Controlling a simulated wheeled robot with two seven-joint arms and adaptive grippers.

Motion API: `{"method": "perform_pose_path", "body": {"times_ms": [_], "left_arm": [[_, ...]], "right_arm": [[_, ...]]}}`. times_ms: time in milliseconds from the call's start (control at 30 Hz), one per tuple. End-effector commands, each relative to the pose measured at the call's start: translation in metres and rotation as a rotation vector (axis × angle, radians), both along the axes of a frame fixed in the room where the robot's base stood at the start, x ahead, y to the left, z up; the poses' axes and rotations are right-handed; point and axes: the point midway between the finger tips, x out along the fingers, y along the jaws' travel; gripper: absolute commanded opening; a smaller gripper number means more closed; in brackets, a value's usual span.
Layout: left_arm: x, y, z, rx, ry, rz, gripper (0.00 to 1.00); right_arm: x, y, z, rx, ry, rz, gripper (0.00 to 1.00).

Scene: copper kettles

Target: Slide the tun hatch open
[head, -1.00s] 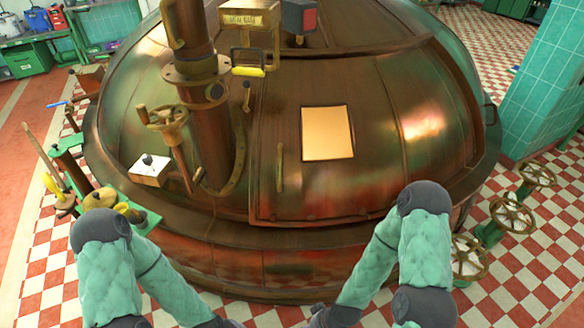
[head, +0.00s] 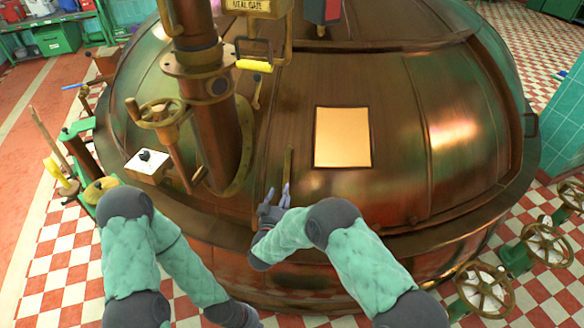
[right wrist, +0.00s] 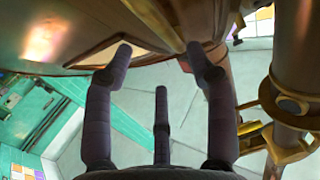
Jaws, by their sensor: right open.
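The copper tun (head: 400,90) fills the middle of the head view. Its hatch (head: 310,195) is the large curved panel with a bright square plate (head: 342,137) on it. A thin upright brass handle (head: 289,166) stands at the hatch's left edge. My right gripper (head: 278,190) is open at the lower end of this handle, its fingertips close to it; I cannot tell whether they touch. In the right wrist view my gripper (right wrist: 160,52) has its fingers spread, with the copper surface beyond.
A thick copper pipe (head: 200,110) and a valve wheel (head: 160,112) rise left of the hatch. A yellow-gripped lever (head: 254,66) is above. Several brass handwheels (head: 482,288) stand at lower right. The dome right of the plate is clear.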

Motion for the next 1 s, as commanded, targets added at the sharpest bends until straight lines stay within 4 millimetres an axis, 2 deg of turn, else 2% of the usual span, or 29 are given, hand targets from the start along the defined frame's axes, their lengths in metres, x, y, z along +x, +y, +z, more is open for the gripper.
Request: {"method": "perform_pose_path", "body": {"times_ms": [233,700,1000], "left_arm": [[0.000,0.000,-0.005,0.000,0.001,0.000,0.00],[0.000,0.000,-0.025,0.000,0.000,0.000,0.00],[0.000,0.000,-0.028,0.000,0.000,0.000,0.00]], "right_arm": [[0.014,-0.002,0.007,-0.008,-0.028,-0.018,0.56],[0.088,-0.021,0.005,-0.007,-0.026,-0.016,0.56],[0.104,-0.025,0.007,-0.007,-0.025,-0.014,0.56]]}}
